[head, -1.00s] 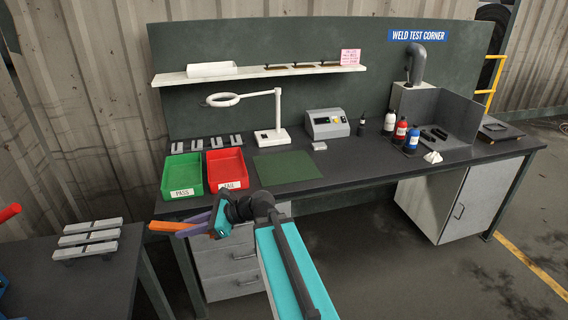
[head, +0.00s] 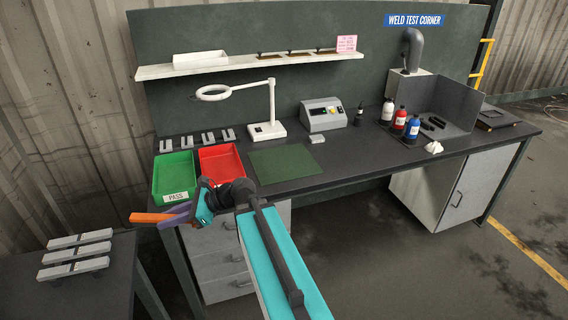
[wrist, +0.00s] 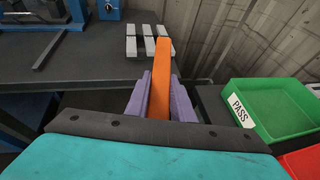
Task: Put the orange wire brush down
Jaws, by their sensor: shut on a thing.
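The orange wire brush (head: 150,217) is held out to the left of my gripper (head: 176,214) in the head view. Its orange handle (wrist: 161,75) also shows in the wrist view between the two purple fingers of my gripper (wrist: 160,98). My gripper is shut on it. The brush is in the air in front of the workbench's left end, near the green PASS bin (head: 174,176). The bristles are not clearly visible.
A dark side table (head: 90,290) with grey metal bars (head: 78,254) stands at the left. On the bench are a red bin (head: 221,165), a green mat (head: 284,168), a magnifier lamp (head: 270,110) and bottles (head: 400,121). The bench front right of the mat is clear.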

